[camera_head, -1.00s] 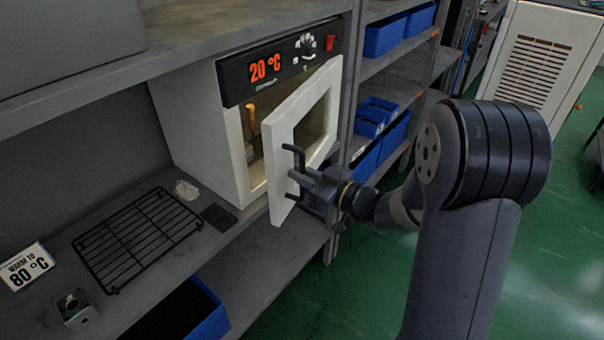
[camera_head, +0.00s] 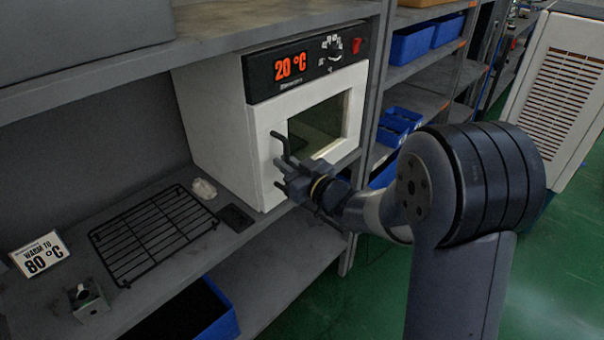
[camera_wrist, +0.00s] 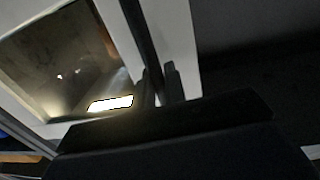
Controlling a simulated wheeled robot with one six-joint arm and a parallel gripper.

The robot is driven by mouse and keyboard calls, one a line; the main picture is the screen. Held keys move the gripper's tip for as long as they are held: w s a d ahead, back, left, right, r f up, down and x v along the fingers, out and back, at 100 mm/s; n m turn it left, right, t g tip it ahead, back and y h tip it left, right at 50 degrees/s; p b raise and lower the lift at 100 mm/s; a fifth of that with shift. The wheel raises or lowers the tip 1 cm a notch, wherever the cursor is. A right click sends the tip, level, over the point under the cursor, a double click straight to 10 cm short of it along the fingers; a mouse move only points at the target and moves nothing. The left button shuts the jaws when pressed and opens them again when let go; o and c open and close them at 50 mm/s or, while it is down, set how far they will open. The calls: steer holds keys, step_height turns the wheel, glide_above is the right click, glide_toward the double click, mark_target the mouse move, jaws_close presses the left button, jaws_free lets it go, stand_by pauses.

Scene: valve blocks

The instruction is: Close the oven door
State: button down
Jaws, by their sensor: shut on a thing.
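The white oven (camera_head: 215,125) stands on the shelf, with a black control panel (camera_head: 310,62) reading 20 °C on top. Its white door (camera_head: 268,125) with a dark window (camera_head: 318,122) lies flush or nearly flush against the front; I cannot tell if a thin gap is left. The dark bar handle (camera_head: 281,145) is at the door's left side. My gripper (camera_head: 290,180) is shut on the handle's lower part. In the wrist view the door window (camera_wrist: 70,60) is at upper left, and the handle (camera_wrist: 140,45) runs down between the fingers (camera_wrist: 160,88).
A black wire rack (camera_head: 150,235) lies on the shelf left of the oven, near a dark flat piece (camera_head: 235,218) and a crumpled pale lump (camera_head: 204,189). A "warm to 80 °C" sign (camera_head: 40,255) and a small metal block (camera_head: 88,300) are further left. Blue bins (camera_head: 410,45) fill the right shelves.

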steer(key=shift+a+r, duration=0.1)
steer(key=shift+r, duration=0.1)
steer(key=c, duration=1.6)
jaws_free()
steer(key=shift+w+a+f, duration=0.1)
steer(key=shift+w+a, duration=0.05)
steer(key=shift+a, duration=0.05)
steer(key=shift+o, duration=0.2)
steer(key=b+v, duration=0.1)
steer(key=v, duration=1)
steer(key=shift+w+a, duration=0.1)
